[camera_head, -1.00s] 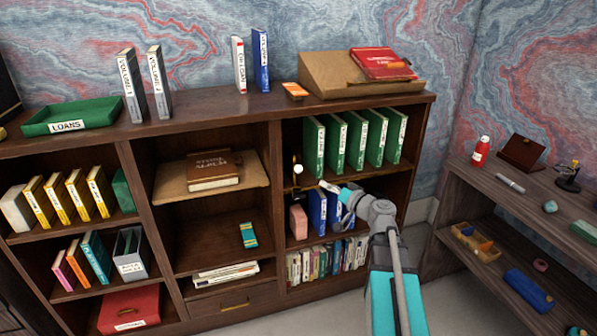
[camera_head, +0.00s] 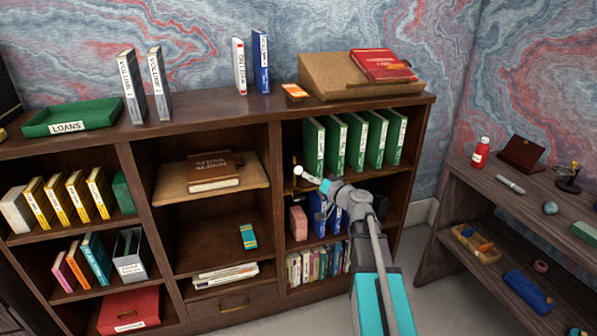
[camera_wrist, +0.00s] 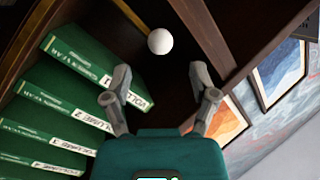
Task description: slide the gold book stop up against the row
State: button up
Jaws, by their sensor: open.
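The row of green volumes (camera_head: 356,140) stands upright on the upper right shelf; the row also shows at the left of the wrist view (camera_wrist: 75,85). A small gold piece (camera_head: 294,183), which looks like the book stop, is at the left end of that shelf, apart from the row. A white ball (camera_head: 298,170) shows just above it; in the wrist view the ball (camera_wrist: 160,41) lies beyond the fingertips. I cannot tell whether ball and stop are joined. My gripper (camera_wrist: 160,76) is open and empty, just right of the ball in the head view (camera_head: 313,180).
The divider (camera_head: 275,190) stands close on the left of the gold piece. Blue books (camera_head: 318,212) and a pink block (camera_head: 298,222) are on the shelf below, partly behind my arm. A low side shelf (camera_head: 465,195) stands at the right.

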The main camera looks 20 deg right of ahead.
aim_at(298, 170)
jog(key=shift+x, duration=3.3)
grip_shut()
